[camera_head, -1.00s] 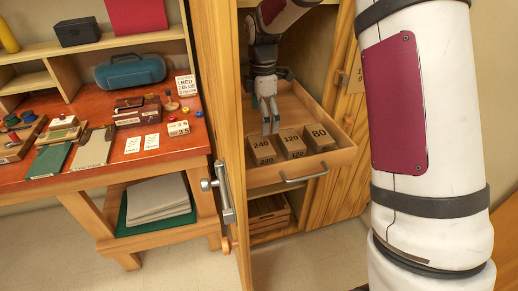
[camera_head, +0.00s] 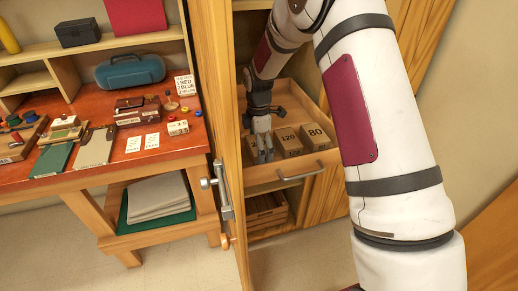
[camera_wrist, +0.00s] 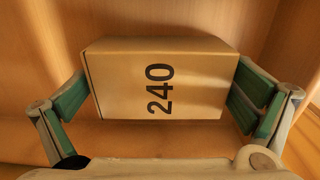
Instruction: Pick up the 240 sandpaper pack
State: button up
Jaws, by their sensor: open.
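The 240 sandpaper pack (camera_wrist: 125,80) is a tan box with a black 240 on its upper face. In the wrist view it lies between the two green-padded fingers of my gripper (camera_wrist: 162,95), one on each side. The gripper is open, and a small gap shows at the fingers. In the head view my gripper (camera_head: 264,150) reaches down into the drawer at its left side and hides most of the 240 pack.
The open wooden drawer (camera_head: 285,174) also holds a 120 pack (camera_head: 287,139) and an 80 pack (camera_head: 315,134), right of my gripper. A cabinet door (camera_head: 222,90) stands open at left. Beyond it is a red-topped workbench (camera_head: 110,160) with tools.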

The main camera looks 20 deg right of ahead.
jog(key=shift+c, duration=0.2)
jog(key=c, duration=0.9)
jog(key=shift+c, duration=0.2)
